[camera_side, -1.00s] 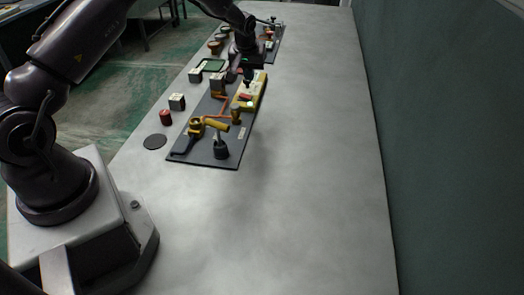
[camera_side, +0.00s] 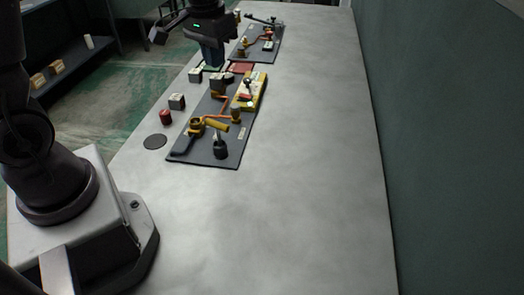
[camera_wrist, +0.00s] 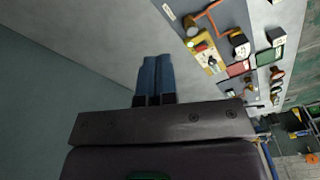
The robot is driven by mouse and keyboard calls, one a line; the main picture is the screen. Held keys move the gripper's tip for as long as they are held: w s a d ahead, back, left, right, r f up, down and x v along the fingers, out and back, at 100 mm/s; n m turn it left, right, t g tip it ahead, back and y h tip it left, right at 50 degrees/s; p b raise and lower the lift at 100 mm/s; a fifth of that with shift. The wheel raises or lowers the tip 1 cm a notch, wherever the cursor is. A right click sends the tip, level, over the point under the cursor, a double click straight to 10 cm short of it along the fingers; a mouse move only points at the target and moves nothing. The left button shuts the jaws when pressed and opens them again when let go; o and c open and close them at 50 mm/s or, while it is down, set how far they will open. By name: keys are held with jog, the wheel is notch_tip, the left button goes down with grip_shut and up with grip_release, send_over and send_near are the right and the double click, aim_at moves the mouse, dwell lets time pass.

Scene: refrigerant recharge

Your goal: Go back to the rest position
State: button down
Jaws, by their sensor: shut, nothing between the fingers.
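My gripper (camera_side: 212,62) hangs above the far part of the table in the side view, pointing down, beyond the nearer dark board. In the wrist view its two blue fingers (camera_wrist: 155,76) are together with nothing between them. The nearer dark board (camera_side: 225,158) carries a yellow valve handle (camera_side: 217,126), copper pipe, a black knob (camera_side: 220,148) and a yellow block (camera_side: 254,91) with a red part. The yellow block also shows in the wrist view (camera_wrist: 204,53). My gripper is apart from the board.
A second dark board (camera_side: 262,50) with fittings lies farther back. Small grey blocks (camera_side: 177,102), a red cap (camera_side: 165,117) and a dark disc (camera_side: 155,142) sit along the table's left edge. The near and right table is clear. A green wall (camera_side: 450,130) borders the right.

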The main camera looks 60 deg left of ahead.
jog(key=s+d+r+m+t, duration=0.1)
jog(key=s+d+r+t, duration=0.1)
jog(key=s+d+r, duration=0.2)
jog(key=s+d+r+m+t, duration=0.2)
jog(key=s+d+r, duration=0.2)
jog(key=s, duration=0.7)
jog(key=shift+d+r+m+t+h, duration=0.3)
jog(key=shift+d+r, duration=0.1)
jog(key=shift+r, duration=0.3)
